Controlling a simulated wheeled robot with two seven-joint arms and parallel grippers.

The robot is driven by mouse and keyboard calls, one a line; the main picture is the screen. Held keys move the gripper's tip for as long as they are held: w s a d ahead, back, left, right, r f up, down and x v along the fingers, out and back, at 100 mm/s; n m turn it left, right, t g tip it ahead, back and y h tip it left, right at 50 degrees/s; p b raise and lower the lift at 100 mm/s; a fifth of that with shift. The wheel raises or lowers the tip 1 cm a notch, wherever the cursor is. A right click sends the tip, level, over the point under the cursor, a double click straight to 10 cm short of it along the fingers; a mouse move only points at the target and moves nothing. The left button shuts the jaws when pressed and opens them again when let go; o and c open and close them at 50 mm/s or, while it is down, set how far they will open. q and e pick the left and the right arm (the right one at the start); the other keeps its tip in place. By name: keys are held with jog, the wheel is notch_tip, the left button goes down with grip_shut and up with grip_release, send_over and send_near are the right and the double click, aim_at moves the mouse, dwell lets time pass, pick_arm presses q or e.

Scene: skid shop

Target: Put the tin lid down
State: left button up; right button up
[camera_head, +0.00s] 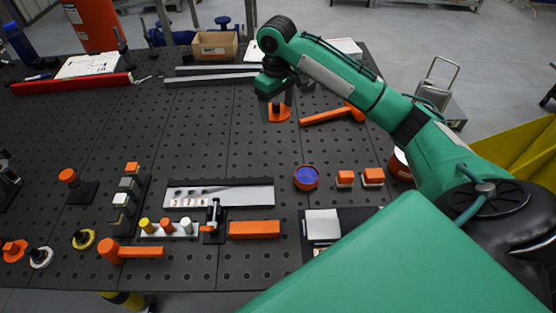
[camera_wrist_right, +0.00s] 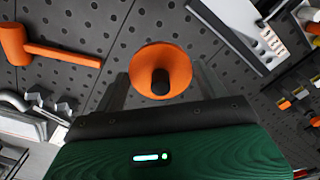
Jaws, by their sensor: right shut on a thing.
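The tin lid is an orange disc (camera_wrist_right: 163,58) with a black knob, seen between the two dark fingers of my right gripper (camera_wrist_right: 160,84) in the wrist view. In the head view the right gripper (camera_head: 277,101) points down over the back middle of the pegboard table, with the orange lid (camera_head: 278,114) at its fingertips. It is shut on the lid. I cannot tell whether the lid touches the table. An orange round tin (camera_head: 306,184) with a blue inside stands open nearer the front. My left gripper is not in view.
An orange mallet (camera_head: 326,117) lies just right of the lid. A grey bar (camera_head: 208,80) and a cardboard box (camera_head: 215,46) are behind. Two orange-topped blocks (camera_head: 373,177) stand right of the tin. The black pegboard (camera_head: 210,135) left of the lid is clear.

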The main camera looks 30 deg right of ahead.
jog(key=p, duration=0.2)
send_near(278, 161)
jog(key=shift+w+f+p, duration=0.1)
jog(key=shift+f+p, duration=0.55)
jog(key=shift+p, duration=0.1)
jog(key=shift+f, duration=0.7)
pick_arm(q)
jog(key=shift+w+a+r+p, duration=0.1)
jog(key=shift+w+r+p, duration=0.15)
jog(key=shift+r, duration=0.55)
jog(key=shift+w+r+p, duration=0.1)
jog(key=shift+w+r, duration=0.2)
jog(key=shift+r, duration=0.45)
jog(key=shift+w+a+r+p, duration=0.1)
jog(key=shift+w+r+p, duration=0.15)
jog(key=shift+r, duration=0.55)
pick_arm(e)
jog(key=shift+f, duration=1.9)
jog(key=shift+f, duration=0.15)
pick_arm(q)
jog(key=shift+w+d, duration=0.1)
pick_arm(e)
jog(key=o, duration=1)
jog(key=shift+c, duration=0.2)
